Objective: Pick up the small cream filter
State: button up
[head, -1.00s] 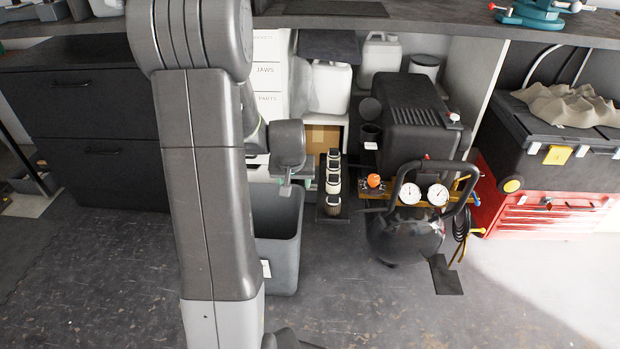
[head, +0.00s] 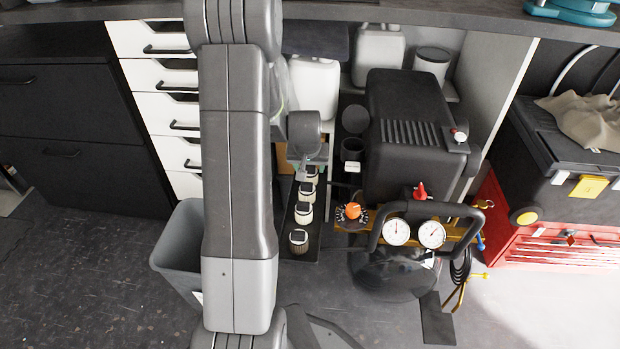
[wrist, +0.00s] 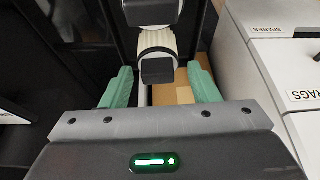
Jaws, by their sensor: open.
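A row of several small filters with dark square caps stands on a narrow dark shelf (head: 289,252) in the head view. The nearest filter (head: 299,242) looks brownish; those behind, such as this cream filter (head: 304,213), are paler. My gripper (head: 303,172) is over the far end of the row. In the wrist view my gripper (wrist: 161,72) is open, with its green fingers apart. A cream ribbed filter (wrist: 157,41) with a dark cap shows ahead, between the fingers in the picture. I cannot tell whether they touch it. My arm hides part of the row's surroundings.
A black compressor (head: 410,130) with gauges and an orange knob (head: 353,211) stands close right of the row. A grey bin (head: 177,250) is at left, and white drawers (head: 165,75) are behind it. The workbench top (head: 420,12) overhangs the area.

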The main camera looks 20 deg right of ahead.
aim_at(310, 173)
jog(key=b+x, duration=0.2)
jog(key=x, duration=0.3)
jog(key=shift+s+d+f, duration=0.1)
jog(key=shift+s+f, duration=0.05)
jog(key=c, duration=0.7)
jog(key=shift+r, duration=0.2)
